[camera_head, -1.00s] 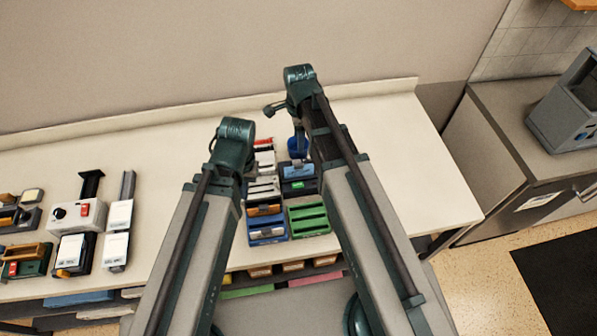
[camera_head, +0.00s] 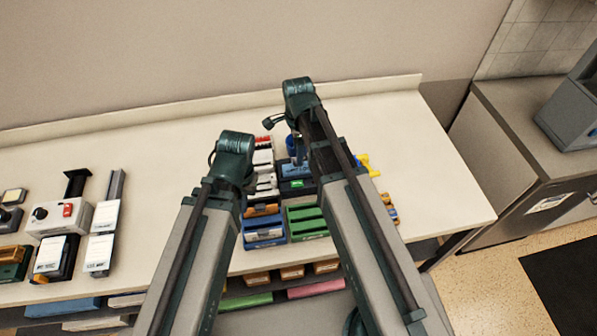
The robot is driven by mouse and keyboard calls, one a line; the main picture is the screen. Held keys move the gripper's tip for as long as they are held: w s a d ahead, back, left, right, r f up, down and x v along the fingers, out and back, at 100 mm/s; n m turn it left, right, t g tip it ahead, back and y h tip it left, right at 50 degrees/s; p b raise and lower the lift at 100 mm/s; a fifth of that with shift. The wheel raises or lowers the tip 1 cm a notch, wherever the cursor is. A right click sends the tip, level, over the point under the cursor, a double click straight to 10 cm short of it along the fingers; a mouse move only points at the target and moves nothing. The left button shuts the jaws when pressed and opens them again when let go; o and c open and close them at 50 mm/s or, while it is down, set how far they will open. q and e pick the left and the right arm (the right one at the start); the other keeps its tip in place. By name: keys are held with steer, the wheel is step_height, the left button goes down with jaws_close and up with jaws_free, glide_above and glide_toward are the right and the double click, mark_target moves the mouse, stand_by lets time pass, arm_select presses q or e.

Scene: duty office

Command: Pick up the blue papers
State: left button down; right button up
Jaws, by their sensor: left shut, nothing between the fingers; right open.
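A flat blue stack (camera_head: 62,308), which looks like the blue papers, lies on the shelf below the table's front edge at the lower left. The tabletop above hides its back part. My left arm (camera_head: 235,150) and my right arm (camera_head: 300,100) reach up over the middle of the table, with their bends above it.
Green papers (camera_head: 245,301) and pink papers (camera_head: 316,288) lie on the same shelf. Blue (camera_head: 264,243) and green trays (camera_head: 307,237) stand on the table between my arms. Devices (camera_head: 60,216) crowd its left end. The right tabletop (camera_head: 440,170) is mostly clear.

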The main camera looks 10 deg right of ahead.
steer(key=b, duration=0.4)
glide_above(299, 171)
steer(key=f, duration=0.2)
steer(key=w+f, duration=0.1)
steer(key=f, duration=0.1)
steer(key=shift+f, duration=0.3)
steer(key=shift+r, duration=0.1)
jaws_close()
stand_by(0.6)
